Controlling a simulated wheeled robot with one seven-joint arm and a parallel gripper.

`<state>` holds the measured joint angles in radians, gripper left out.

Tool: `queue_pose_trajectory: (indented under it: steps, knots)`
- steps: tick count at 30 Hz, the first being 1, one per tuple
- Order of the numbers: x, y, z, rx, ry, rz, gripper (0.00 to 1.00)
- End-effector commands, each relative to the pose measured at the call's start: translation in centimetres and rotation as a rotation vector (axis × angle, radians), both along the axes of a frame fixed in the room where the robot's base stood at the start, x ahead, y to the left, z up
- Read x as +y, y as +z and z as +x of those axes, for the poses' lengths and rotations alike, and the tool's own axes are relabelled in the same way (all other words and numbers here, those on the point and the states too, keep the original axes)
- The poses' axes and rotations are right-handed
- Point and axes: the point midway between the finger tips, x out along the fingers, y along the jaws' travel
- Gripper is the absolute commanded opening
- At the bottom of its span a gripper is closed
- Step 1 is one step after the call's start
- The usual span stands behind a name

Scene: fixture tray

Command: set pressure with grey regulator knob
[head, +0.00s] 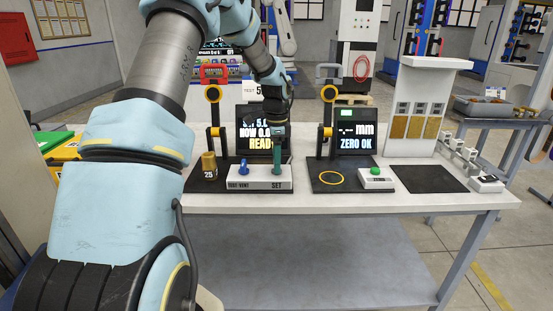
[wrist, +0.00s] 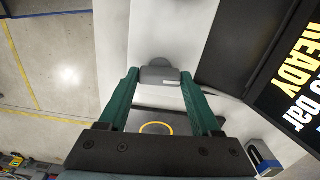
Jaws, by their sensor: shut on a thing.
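The grey regulator knob (wrist: 160,76) shows in the wrist view between the two green fingertips of my gripper (wrist: 159,80). My gripper is shut on it, one finger on each side. In the head view my gripper (head: 277,158) points down at the SET end of a pale control box (head: 258,184), and the knob is hidden there by the fingers. A screen (head: 262,122) behind shows READY and a NOW line that seems to start with 0; it is partly covered by my arm.
A blue knob (head: 243,168) stands on the same box, left of my gripper. A brass weight marked 25 (head: 209,166) is further left. A yellow-black stand (head: 214,115) rises behind it. To the right are a ZERO OK screen (head: 357,138) and a green button (head: 375,170).

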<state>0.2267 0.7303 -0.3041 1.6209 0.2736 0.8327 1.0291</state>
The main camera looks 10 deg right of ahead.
Motion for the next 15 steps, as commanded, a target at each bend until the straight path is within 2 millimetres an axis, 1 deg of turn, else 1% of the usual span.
queue_pose_trajectory:
  steps: [6, 15]
  knots:
    - [-0.05, 0.11, 0.04, -0.002, -0.065, -0.001, 0.09]
    - [-0.05, 0.08, 0.06, -0.002, -0.087, -0.001, 0.09]
